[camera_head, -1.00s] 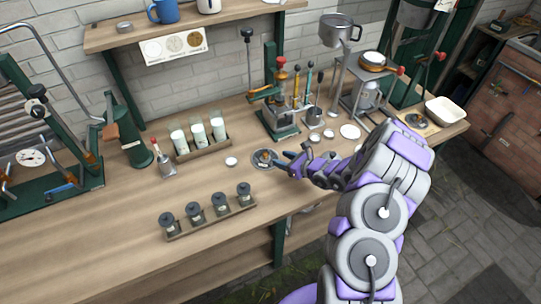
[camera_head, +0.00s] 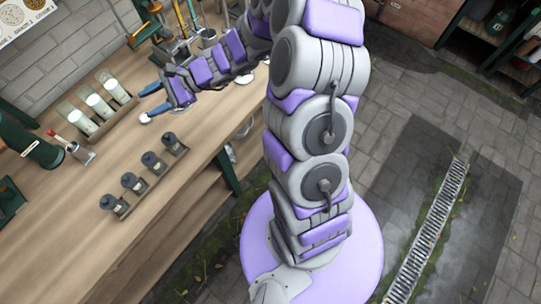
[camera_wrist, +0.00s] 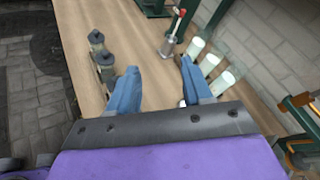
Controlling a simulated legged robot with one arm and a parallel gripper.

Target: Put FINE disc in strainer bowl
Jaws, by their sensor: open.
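My gripper (camera_head: 149,101) is open, its two blue fingers over the bench beside the front rack of dark jars. The wrist view also shows the gripper (camera_wrist: 157,68), with only bench between the fingertips. A small white round piece (camera_head: 145,118) lies on the bench by the lower finger in the head view. In the wrist view a sliver of white (camera_wrist: 183,103) shows beside the right finger; I cannot tell if it is the same piece. No FINE label is readable. I cannot make out the strainer bowl; my arm covers part of the bench.
A rack of dark jars (camera_head: 122,208) stands near the bench's front edge. A rack of white-filled glasses (camera_head: 98,104) stands behind it. Bare bench (camera_head: 60,235) lies in front.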

